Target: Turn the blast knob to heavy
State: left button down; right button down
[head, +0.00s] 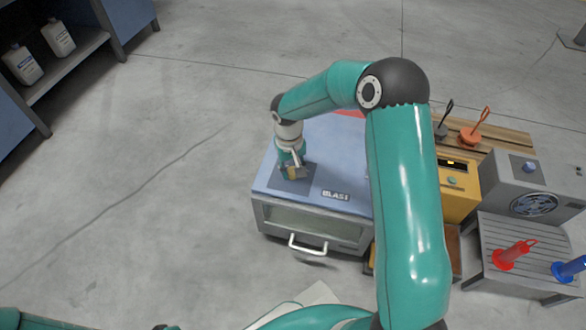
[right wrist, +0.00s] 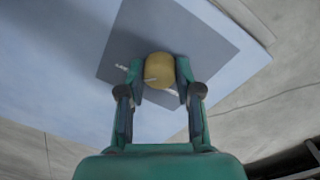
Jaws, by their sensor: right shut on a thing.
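The blast knob (right wrist: 160,69) is round and yellow, on a dark grey square plate (right wrist: 193,40). My right gripper (right wrist: 159,76) is shut on the knob, one finger on each side. A short pale line shows on the knob's near left side, and small white lettering, too small to read, lies left of it. In the head view the right gripper (head: 293,168) comes down on the plate at the left of the blue-topped cabinet (head: 330,160), largely hiding the knob. A BLAST label (head: 336,195) is right of the plate. My left gripper is not seen.
The cabinet front has a window and a white handle (head: 308,244). My right arm hides the cabinet's right side. A yellow box (head: 459,200), a grey fan unit (head: 530,190) and a slatted stand (head: 500,230) with red and blue tools are on the right. Floor at left is clear.

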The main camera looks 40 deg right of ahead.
jog(key=shift+w+r+m, duration=0.15)
jog(key=shift+w+m, duration=0.1)
jog(key=shift+m, duration=0.35)
jog(key=c, duration=0.9)
grip_release()
jog(key=shift+o, duration=0.6)
jog(key=shift+s, duration=0.15)
notch_tip(320, 180, up, 12)
jog(key=shift+a, duration=0.3)
